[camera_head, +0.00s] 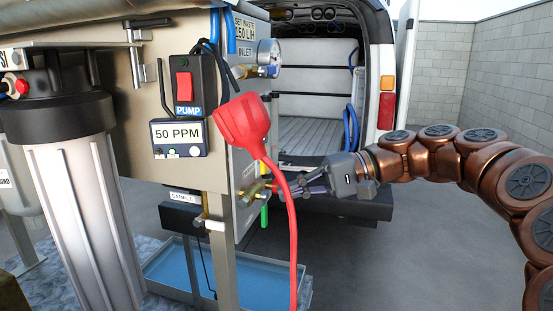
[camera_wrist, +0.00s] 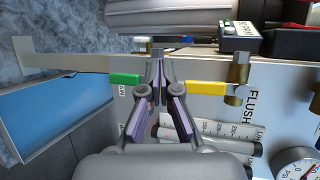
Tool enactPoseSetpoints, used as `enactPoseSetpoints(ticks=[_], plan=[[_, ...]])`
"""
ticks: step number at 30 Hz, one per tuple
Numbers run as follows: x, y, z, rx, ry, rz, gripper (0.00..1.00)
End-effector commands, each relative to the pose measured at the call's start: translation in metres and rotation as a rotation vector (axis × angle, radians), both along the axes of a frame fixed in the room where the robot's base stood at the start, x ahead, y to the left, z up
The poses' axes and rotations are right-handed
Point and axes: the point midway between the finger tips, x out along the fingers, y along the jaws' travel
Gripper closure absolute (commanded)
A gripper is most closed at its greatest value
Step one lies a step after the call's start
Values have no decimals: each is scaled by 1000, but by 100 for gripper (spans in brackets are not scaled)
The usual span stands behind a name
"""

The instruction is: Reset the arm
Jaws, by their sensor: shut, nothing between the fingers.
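My gripper (camera_head: 290,189) is at the end of my copper-coloured arm, which reaches in from the right in the head view. It is beside the right edge of the panel, near the brass valve (camera_head: 256,190), and the red cable crosses in front of its tip area. In the wrist view my gripper (camera_wrist: 158,72) has its fingers together and empty. They point between a green valve handle (camera_wrist: 125,79) and a yellow valve handle (camera_wrist: 206,86). Whether the fingertips touch the panel or a valve cannot be told.
A red plug (camera_head: 241,122) with a hanging red cable is in front of the panel (camera_head: 140,100). A pressure gauge (camera_head: 268,54) sits on the panel's upper right. A blue water tray (camera_head: 185,268) is below. An open van (camera_head: 316,90) stands behind. Clear floor (camera_head: 430,240) lies under the arm.

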Motion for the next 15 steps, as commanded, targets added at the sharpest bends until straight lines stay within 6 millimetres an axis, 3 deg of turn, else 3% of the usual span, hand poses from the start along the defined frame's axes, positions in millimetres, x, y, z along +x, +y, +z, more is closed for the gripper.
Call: enactPoseSetpoints(ticks=[3,7,11,15], plan=[[-42,20,-26,-140,3,41,100],[-84,28,-62,-302,2,74,100],[-124,23,-102,-469,-1,93,100],[-165,4,-146,-656,-6,107,100]])
